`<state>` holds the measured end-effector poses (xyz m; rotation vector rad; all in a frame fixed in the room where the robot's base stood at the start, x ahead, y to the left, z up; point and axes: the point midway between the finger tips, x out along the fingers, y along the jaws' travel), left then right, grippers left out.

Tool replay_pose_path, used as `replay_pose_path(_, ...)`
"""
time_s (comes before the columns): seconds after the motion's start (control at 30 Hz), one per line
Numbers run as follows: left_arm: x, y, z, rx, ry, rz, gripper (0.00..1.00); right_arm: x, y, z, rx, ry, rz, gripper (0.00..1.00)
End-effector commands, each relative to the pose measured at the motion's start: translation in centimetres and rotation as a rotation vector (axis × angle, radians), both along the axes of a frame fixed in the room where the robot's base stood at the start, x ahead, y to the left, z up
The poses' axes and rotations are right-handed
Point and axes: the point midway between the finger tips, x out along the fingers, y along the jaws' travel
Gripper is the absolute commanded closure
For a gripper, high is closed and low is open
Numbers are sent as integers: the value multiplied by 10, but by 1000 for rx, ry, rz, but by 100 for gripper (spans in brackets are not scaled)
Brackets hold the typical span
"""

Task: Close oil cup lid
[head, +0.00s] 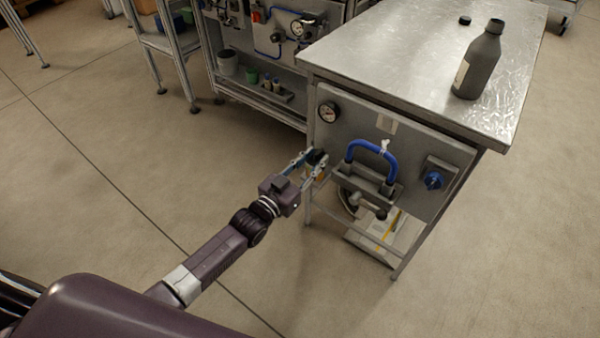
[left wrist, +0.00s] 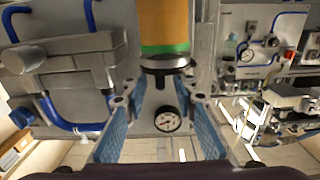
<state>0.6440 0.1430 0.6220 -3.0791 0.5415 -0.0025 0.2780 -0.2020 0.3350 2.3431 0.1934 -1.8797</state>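The oil cup (head: 318,173) is an amber cylinder at the left front edge of the machine panel, below the gauge. It fills the top middle of the left wrist view (left wrist: 163,22), with a green band near its end. The dark round lid (left wrist: 165,63) sits at the cup's end by that band; in the head view the dark lid (head: 316,157) is partly hidden by the fingers. My left gripper (head: 308,164) is open, its blue-padded fingers spread on either side of the lid. In the left wrist view a gap shows between the fingertips (left wrist: 163,97). My right gripper is not in view.
A pressure gauge (head: 328,112), a blue hose handle (head: 372,150) and a blue knob (head: 433,181) are on the panel beside the cup. A dark bottle (head: 480,62) and a small black cap (head: 464,20) stand on the metal tabletop (head: 400,55). The floor at left is clear.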

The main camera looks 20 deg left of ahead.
Motion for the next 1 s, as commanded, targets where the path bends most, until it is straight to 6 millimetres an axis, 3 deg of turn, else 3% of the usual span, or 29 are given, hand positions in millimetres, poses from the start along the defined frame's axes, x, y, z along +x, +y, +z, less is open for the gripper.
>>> replay_pose_path(0.2, -46, 16, -2, 2, 5, -1, 74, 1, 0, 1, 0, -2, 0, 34)
replay_pose_path(0.43, -79, 29, -1, 2, 2, 0, 74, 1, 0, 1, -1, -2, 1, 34)
replay_pose_path(0.6, -89, 32, -1, 2, 2, -1, 74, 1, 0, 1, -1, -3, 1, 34)
replay_pose_path(1.0, -89, 32, -1, 0, 1, 0, 74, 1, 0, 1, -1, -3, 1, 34)
